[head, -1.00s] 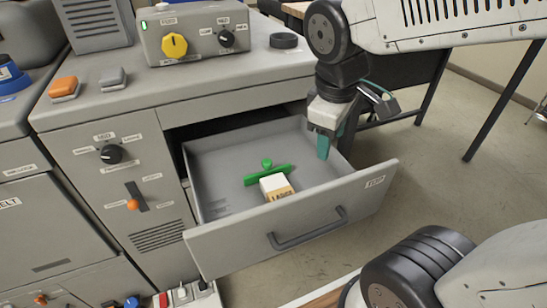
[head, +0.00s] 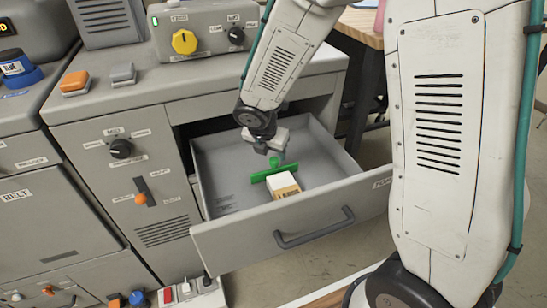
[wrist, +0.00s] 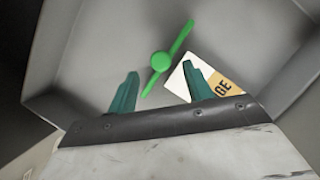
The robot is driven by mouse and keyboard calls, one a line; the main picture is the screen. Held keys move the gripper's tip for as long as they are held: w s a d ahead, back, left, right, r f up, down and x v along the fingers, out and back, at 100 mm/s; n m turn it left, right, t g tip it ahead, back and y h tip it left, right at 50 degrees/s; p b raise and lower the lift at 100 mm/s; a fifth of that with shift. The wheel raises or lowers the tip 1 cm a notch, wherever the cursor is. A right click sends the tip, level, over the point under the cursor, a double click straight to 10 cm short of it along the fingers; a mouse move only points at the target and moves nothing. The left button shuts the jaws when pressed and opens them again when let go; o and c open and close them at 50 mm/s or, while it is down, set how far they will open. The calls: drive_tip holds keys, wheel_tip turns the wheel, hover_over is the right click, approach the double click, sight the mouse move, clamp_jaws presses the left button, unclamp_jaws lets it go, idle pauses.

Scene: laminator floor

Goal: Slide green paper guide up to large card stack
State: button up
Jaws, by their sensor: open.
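The green paper guide (head: 267,173) is a thin bar with a round knob, lying across the floor of the open drawer (head: 232,188). The large card stack (head: 284,184), white with a tan label, lies just in front of the guide, close to it; whether they touch I cannot tell. My gripper (head: 272,148) is over the drawer, just behind the knob. In the wrist view, my gripper (wrist: 160,85) is open, its two teal fingers apart, with the guide's knob (wrist: 161,61) beyond the gap and the card stack (wrist: 201,75) partly hidden by the right finger.
The drawer's front panel with a handle (head: 315,228) and its side walls surround the guide. The grey cabinet top with a yellow knob (head: 184,42) overhangs behind the drawer. A power strip (head: 187,291) lies below at left.

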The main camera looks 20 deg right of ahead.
sight(274, 159)
drive_tip(key=shift+x, duration=2.1)
